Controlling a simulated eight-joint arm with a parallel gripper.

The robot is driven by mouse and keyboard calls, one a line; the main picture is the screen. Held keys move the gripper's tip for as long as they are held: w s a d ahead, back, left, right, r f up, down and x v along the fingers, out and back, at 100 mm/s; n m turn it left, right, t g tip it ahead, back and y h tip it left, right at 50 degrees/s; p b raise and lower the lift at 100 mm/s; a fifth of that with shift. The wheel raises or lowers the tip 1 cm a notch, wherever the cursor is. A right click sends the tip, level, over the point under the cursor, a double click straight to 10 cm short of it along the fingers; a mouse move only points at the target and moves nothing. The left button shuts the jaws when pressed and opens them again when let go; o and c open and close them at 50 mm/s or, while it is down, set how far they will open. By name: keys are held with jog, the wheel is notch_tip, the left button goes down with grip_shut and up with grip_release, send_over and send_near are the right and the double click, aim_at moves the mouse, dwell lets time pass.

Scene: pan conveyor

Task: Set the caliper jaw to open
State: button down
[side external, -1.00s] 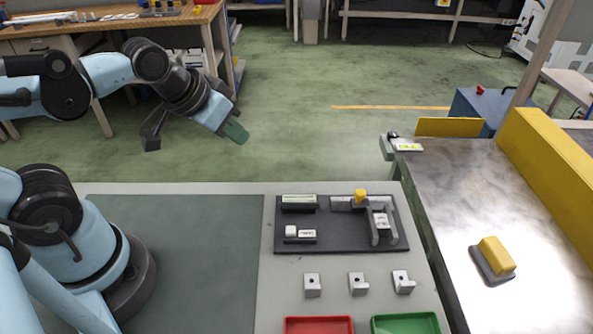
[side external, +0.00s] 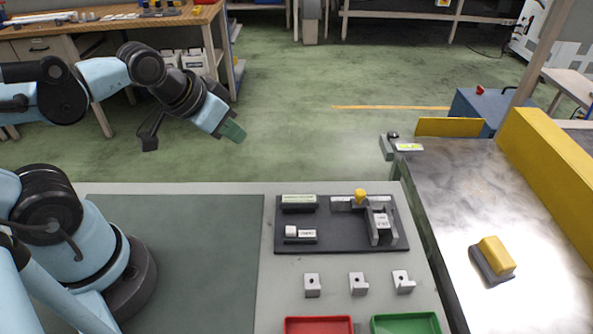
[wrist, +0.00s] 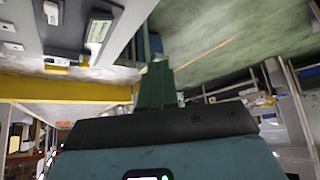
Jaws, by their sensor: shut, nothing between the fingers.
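The caliper (side external: 381,222) stands on the right part of a dark board (side external: 340,238) on the bench. It has grey jaws, a white label and a yellow knob (side external: 360,195) at its top left. From this view the exact gap between its jaws is hard to tell. My gripper (side external: 233,132) is shut and empty, with green fingers. It hangs in the air left of and beyond the board, well apart from the caliper.
The board also carries a display block (side external: 299,202) and a small block with a white button (side external: 291,231). Three grey brackets (side external: 358,284) lie in front, then a red tray (side external: 318,325) and a green tray (side external: 405,323). The conveyor (side external: 470,210) at right holds a yellow-topped part (side external: 495,256).

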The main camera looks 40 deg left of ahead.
jog(key=c, duration=1.5)
grip_release()
jog(key=shift+w, duration=0.1)
jog(key=shift+c, duration=0.2)
jog(key=o, duration=0.6)
jog(key=w+d+r+m+g, duration=0.1)
jog(key=w+d+r+m, duration=0.1)
jog(key=m, duration=0.1)
jog(key=shift+w+d+r+h, duration=0.3)
jog(key=shift+w, duration=0.1)
jog(key=shift+c, duration=0.2)
jog(key=m+g, duration=0.6)
jog(key=m, duration=0.9)
send_over(360, 192)
notch_tip(360, 192, down, 12)
jog(key=shift+w+f, duration=0.1)
grip_shut()
